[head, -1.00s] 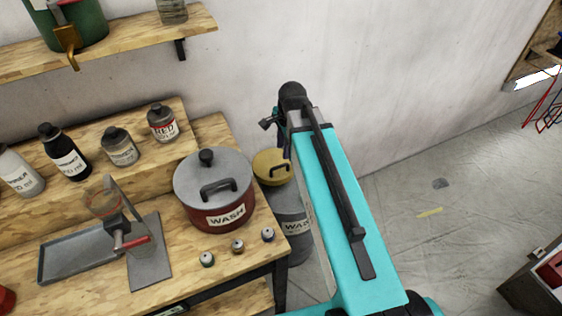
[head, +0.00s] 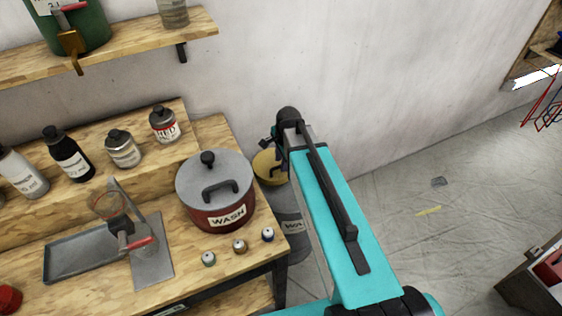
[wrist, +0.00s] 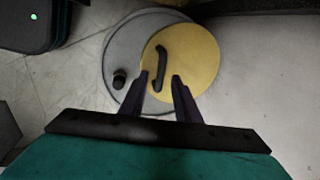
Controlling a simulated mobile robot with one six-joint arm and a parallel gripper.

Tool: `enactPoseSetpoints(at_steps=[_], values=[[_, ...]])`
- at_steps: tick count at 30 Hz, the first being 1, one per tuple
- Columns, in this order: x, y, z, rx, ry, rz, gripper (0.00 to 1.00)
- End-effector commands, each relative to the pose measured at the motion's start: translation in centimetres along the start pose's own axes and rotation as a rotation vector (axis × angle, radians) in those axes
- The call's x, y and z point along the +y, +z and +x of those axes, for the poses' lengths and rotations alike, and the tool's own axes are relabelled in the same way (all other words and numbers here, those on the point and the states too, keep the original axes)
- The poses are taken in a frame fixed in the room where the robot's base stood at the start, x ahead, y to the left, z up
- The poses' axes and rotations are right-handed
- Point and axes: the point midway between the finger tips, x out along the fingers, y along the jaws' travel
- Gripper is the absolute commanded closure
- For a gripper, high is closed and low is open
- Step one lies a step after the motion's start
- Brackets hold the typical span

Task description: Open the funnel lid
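The yellow round lid (wrist: 195,60) with a black bar handle (wrist: 161,58) shows in the wrist view, over part of a grey drum (wrist: 118,50). It looks closed and flat. My gripper (wrist: 161,77) is open, and its two dark fingers appear on either side of the handle's near end. I cannot tell whether they touch it or how high above it they are. In the head view the yellow lid (head: 268,168) is partly hidden by my arm, on the grey drum (head: 289,208) beside the workbench.
The workbench (head: 120,295) to the left holds a red and grey pot (head: 222,213) labelled WASH, several bottles, three small capped items, and a metal tray (head: 80,252). The wall is close behind the drum. Open floor (head: 400,215) lies to the right.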

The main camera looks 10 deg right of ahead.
Motion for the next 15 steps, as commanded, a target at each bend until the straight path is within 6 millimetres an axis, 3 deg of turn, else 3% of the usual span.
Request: enactPoseSetpoints(at_steps=[15], values=[[0.0,-0.01,1.04,0.0,-0.001,0.0,0.71]])
